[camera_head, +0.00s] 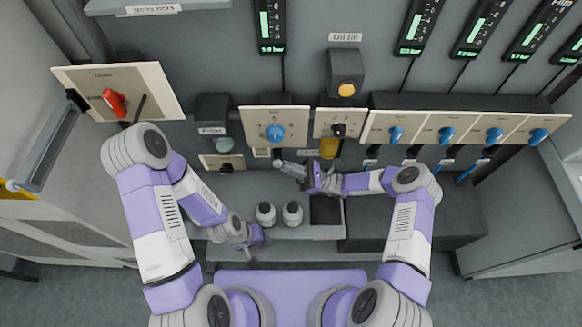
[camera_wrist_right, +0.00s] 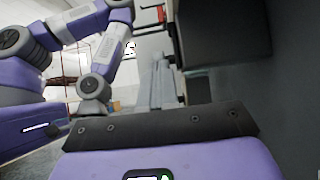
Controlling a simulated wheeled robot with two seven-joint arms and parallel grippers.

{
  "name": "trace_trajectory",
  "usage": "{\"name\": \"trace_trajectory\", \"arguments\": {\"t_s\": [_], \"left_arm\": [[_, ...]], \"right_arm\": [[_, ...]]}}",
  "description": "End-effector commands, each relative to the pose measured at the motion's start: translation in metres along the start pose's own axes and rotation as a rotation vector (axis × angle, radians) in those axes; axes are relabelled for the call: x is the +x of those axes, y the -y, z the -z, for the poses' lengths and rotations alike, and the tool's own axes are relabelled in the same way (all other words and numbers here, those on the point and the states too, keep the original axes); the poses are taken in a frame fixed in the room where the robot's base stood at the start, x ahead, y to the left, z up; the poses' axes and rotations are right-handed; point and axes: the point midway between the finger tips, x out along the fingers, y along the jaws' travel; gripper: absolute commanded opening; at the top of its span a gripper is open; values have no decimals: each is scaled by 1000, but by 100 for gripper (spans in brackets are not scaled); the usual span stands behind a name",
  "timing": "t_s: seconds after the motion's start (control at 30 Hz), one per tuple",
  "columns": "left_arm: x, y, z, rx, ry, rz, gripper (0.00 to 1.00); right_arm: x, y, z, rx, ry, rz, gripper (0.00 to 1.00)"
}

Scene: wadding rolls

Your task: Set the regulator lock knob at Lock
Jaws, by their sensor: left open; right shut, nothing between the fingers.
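In the head view, a panel with a blue round knob (camera_head: 275,133) and a numbered scale is at the middle of the wall. A small pale plate with a black knob (camera_head: 226,168) is below and left of it. A black knob (camera_head: 339,130) is on the panel to the right. I cannot read which is the lock knob or its setting. My right gripper (camera_head: 281,164) is shut and empty, pointing left just below the blue knob's panel. My left gripper (camera_head: 257,246) is open and empty, low in front of the shelf. The wrist view shows no knob.
Two bottles (camera_head: 265,213) (camera_head: 292,213) stand on the shelf between the grippers. A red switch (camera_head: 114,103) is at the left. Several blue knobs (camera_head: 446,135) line the right panel.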

Motion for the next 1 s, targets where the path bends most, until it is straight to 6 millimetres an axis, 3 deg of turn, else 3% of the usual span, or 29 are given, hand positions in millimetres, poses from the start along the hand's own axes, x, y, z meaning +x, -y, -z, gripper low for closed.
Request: {"name": "trace_trajectory", "arguments": {"t_s": [0.37,0.7,0.87,1.0], "left_arm": [[-22,-8,-1,0,0,0,43],[-20,-8,-1,0,0,0,43],[-14,-5,-1,0,0,0,43],[1,0,0,0,0,0,43]], "right_arm": [[24,0,-31,-2,1,0,0],[24,0,-31,-1,4,-1,0],[15,1,-29,-2,4,-1,0],[-7,1,-26,0,0,-1,0]]}}
